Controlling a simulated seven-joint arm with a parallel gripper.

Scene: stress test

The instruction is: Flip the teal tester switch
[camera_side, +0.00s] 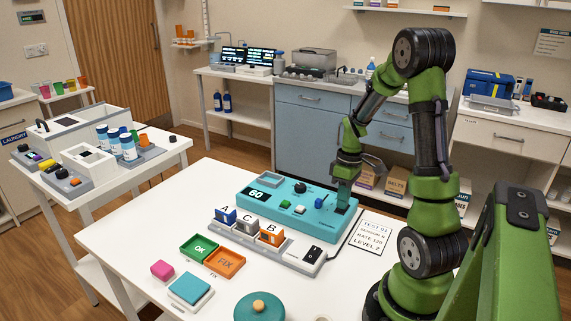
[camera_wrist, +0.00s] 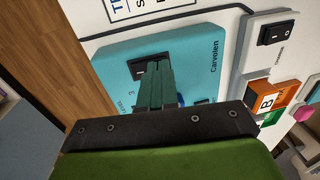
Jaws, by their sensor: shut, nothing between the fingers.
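The teal tester (camera_side: 275,211) lies on the white table, with a display reading 60, a black knob (camera_side: 300,188) and several small buttons on its top. It also shows in the wrist view (camera_wrist: 207,55). A dark switch plate (camera_wrist: 141,66) sits near one end of the tester. My gripper (camera_side: 343,204) is shut and empty, pointing down at this plate. In the wrist view its fingers (camera_wrist: 153,75) cover much of the plate. The switch's position is hidden, and I cannot tell whether the fingertips touch it.
A grey rack holds blocks A (camera_side: 225,216), C (camera_side: 247,226) and B (camera_side: 271,235), with a black rocker switch (camera_side: 313,254) at its end. Green OK (camera_side: 199,247) and orange FIX (camera_side: 225,262) trays lie in front. A printed card (camera_side: 372,237) lies right of the tester.

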